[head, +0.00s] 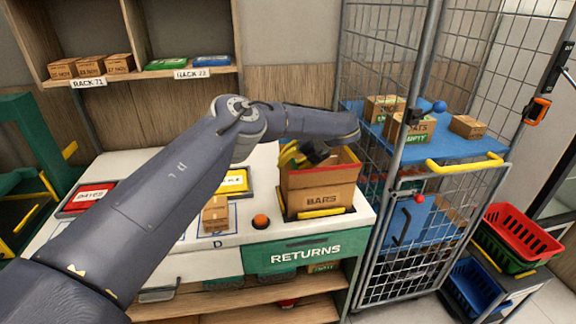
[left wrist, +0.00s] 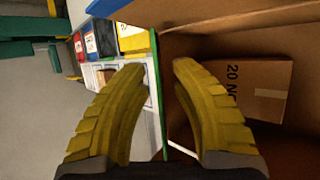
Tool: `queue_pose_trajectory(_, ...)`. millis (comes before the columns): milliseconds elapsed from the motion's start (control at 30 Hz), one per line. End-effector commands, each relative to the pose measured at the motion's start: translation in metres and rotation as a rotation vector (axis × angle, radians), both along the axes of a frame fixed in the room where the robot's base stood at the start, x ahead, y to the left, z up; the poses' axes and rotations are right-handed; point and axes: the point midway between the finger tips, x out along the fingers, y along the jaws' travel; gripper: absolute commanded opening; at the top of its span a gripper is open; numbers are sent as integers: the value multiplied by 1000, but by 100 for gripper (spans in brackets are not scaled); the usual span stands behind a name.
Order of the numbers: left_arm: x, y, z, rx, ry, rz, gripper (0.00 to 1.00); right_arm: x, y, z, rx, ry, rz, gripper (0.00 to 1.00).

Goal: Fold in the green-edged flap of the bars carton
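The bars carton (head: 318,196) stands open-topped on the counter's right end, a red edge along its front. My left gripper (head: 289,156) is at its upper left side, partly hidden by my own arm. In the left wrist view my left gripper's yellow fingers (left wrist: 157,68) are apart. The green edge (left wrist: 155,80) of a flap runs upright between them, seen nearly edge-on; contact cannot be told. A small brown box (left wrist: 255,88) lies inside the carton. A blue edge (left wrist: 235,2) shows at the top there. My right gripper is not in view.
An orange ball (head: 261,221) and a small carton (head: 215,214) are on the counter left of the bars carton. A wire cage cart (head: 415,255) stands close on the right.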

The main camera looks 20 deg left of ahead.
Motion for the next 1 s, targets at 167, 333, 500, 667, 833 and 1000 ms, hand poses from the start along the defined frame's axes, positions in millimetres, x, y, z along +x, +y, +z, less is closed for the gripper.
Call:
queue_pose_trajectory(167, 0, 1, -1, 0, 0, 0, 24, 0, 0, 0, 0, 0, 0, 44)
queue_pose_trajectory(333, 0, 1, -1, 0, 0, 0, 26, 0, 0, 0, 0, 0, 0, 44)
queue_pose_trajectory(500, 0, 1, -1, 0, 0, 0, 6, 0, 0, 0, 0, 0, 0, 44)
queue_pose_trajectory(667, 0, 1, -1, 0, 0, 0, 0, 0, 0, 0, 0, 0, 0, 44)
queue_pose_trajectory(833, 0, 1, -1, 0, 0, 0, 0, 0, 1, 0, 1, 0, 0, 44)
queue_pose_trajectory(1000, 0, 0, -3, 32, 15, 2, 0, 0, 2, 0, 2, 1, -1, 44)
